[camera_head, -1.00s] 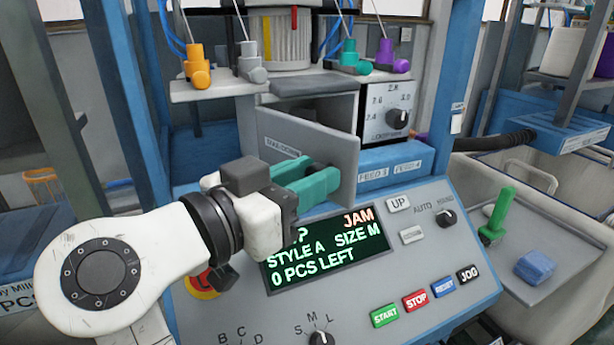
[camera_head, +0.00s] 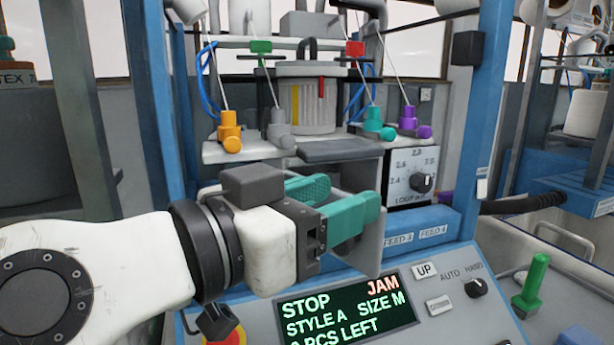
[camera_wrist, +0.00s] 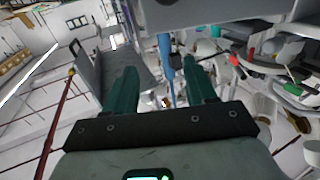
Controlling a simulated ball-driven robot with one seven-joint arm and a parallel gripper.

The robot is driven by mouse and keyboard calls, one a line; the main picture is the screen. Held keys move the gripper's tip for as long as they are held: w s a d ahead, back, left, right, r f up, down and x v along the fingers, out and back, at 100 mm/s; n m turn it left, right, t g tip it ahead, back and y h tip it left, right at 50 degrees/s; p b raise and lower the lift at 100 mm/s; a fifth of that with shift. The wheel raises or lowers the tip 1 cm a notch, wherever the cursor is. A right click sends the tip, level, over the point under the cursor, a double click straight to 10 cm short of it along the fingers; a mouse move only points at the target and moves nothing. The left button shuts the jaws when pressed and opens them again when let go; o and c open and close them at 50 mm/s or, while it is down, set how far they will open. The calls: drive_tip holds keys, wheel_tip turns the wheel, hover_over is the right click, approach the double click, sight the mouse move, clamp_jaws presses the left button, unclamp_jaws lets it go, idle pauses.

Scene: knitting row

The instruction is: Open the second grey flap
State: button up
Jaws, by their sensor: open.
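A light grey hinged flap (camera_head: 372,250) stands swung out from the front of the knitting machine, below the yarn feeders. My gripper hides much of it. A darker grey plate (camera_head: 340,151) lies flat above the opening, between the feeder shelves. I cannot tell for sure which one counts as second. My gripper (camera_head: 350,194) is open, with teal fingers and nothing between them. It overlaps the light flap's upper part in the head view; contact cannot be told. In the wrist view the fingers (camera_wrist: 163,82) stand apart, with a grey panel (camera_wrist: 88,66) beside the left one.
The sloping control panel (camera_head: 455,315) with a JAM screen (camera_head: 345,312) lies below my gripper. Orange (camera_head: 230,130), grey, teal and purple (camera_head: 410,120) feeders stand above. A dial box (camera_head: 410,177) is right of the opening. Blue posts (camera_head: 155,100) flank the machine.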

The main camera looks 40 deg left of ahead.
drive_tip(key=s+d+r, duration=0.5)
drive_tip(key=s, duration=0.4)
drive_tip(key=shift+r, duration=0.4)
